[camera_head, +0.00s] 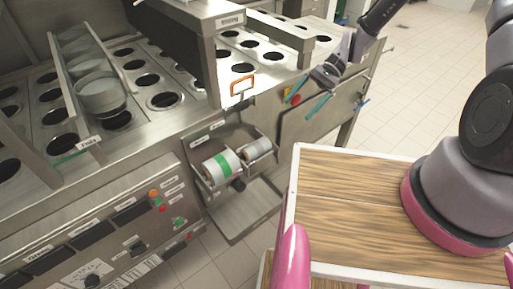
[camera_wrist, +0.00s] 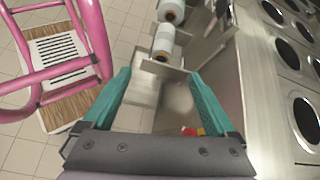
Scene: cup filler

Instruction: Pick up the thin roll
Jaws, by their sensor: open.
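The thin roll (camera_head: 256,149) is a narrow pale roll held crosswise in a metal holder (camera_head: 266,163) on the machine's front. A wider white roll (camera_head: 218,168) with a green band sits to its left. In the wrist view the thin roll (camera_wrist: 163,43) appears to be the nearer one, beyond my fingertips, with the wider roll (camera_wrist: 171,12) behind it. My gripper (camera_head: 298,108) has teal fingers spread apart. It is empty, to the right of and above the thin roll in the head view, and apart from it. Nothing lies between the fingers (camera_wrist: 160,74).
The steel cup machine (camera_head: 187,125) has round holes and stacked cups (camera_head: 99,92) on top. An orange-framed handle (camera_head: 242,85) and red and yellow buttons (camera_head: 292,97) are near my gripper. Tiled floor (camera_head: 405,92) lies to the right.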

